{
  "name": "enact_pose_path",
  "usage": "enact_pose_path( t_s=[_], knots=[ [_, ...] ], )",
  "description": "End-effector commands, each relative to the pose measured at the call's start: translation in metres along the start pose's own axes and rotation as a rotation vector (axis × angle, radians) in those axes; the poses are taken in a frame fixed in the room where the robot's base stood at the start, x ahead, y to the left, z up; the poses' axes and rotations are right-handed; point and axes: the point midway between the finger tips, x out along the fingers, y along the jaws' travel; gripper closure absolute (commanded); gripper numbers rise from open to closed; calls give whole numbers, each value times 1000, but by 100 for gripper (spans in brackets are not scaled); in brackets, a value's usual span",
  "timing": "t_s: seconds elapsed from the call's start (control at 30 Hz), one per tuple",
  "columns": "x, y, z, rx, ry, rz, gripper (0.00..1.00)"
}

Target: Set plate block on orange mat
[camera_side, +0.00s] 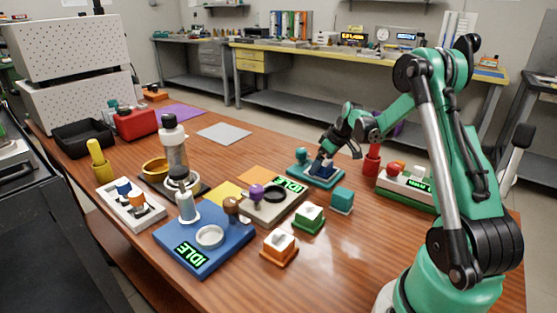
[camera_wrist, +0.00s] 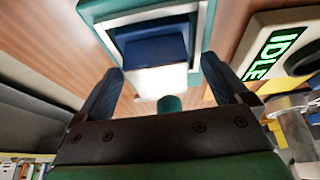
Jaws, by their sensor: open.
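A blue block with a white face, which appears to be the plate block (camera_side: 325,170), sits in a teal tray (camera_side: 300,177). In the wrist view, the block (camera_wrist: 152,50) lies ahead, between my two fingers, inside the tray's teal rim (camera_wrist: 208,22). My gripper (camera_side: 328,160) is open, pointing down at the block; its fingers (camera_wrist: 164,66) stand apart on either side. I cannot tell whether they touch it. The orange mat (camera_side: 257,174) lies flat, left of the tray, partly hidden by the beige IDLE device.
The beige IDLE device (camera_side: 267,211) stands left of the tray. A teal cube (camera_side: 343,198) stands in front of the tray, and a red cylinder (camera_side: 372,160) to its right. A yellow mat (camera_side: 224,193) and a blue IDLE station (camera_side: 207,256) lie farther left.

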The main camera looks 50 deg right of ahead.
Motion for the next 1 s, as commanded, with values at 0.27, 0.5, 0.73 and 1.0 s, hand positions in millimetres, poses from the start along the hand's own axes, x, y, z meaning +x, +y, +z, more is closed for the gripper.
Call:
enact_pose_path(
  t_s=[0.27, 0.5, 0.73, 1.0],
  knots=[
    [0, 0, 0, 0, 0, 0, 79],
    [0, 0, 0, 0, 1, 0, 100],
    [-10, 0, -4, 0, 1, 0, 100],
    [-66, 0, -27, 0, 1, 0, 100]
  ],
)
